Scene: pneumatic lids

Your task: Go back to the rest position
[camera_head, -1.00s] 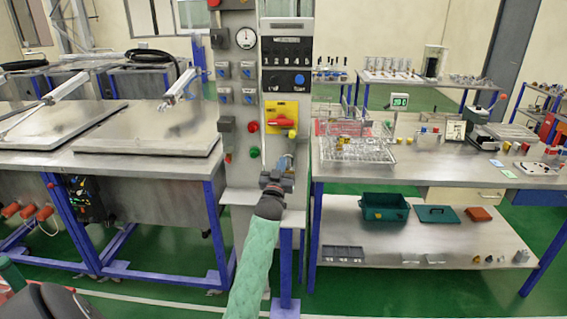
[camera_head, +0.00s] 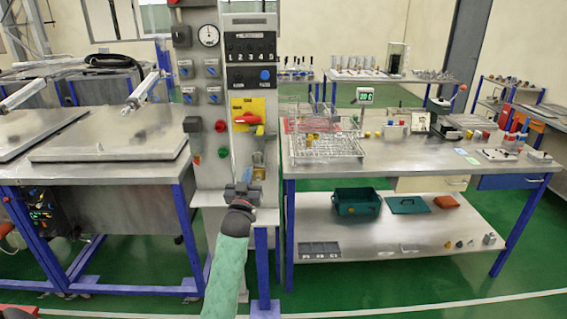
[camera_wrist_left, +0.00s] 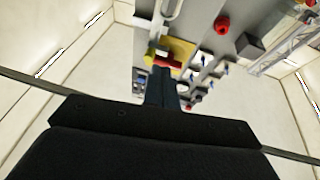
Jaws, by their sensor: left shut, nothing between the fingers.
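My left gripper (camera_head: 243,187) is in front of the lower part of the grey control column (camera_head: 208,120), with its green-sleeved arm reaching up from the bottom of the head view. Its fingers are shut and empty. In the left wrist view the closed fingers (camera_wrist_left: 160,88) point at the panel, where the red rotary switch on its yellow plate (camera_wrist_left: 170,58) shows beyond them. In the head view the red switch (camera_head: 249,119) is above the gripper, apart from it. My right gripper is not in view.
Left of the column is a metal bench with flat lids (camera_head: 110,135). Right of it is a workbench (camera_head: 400,165) with wire baskets (camera_head: 325,140) on top and a green bin (camera_head: 357,202) on its lower shelf. Open green floor (camera_head: 380,292) lies in front.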

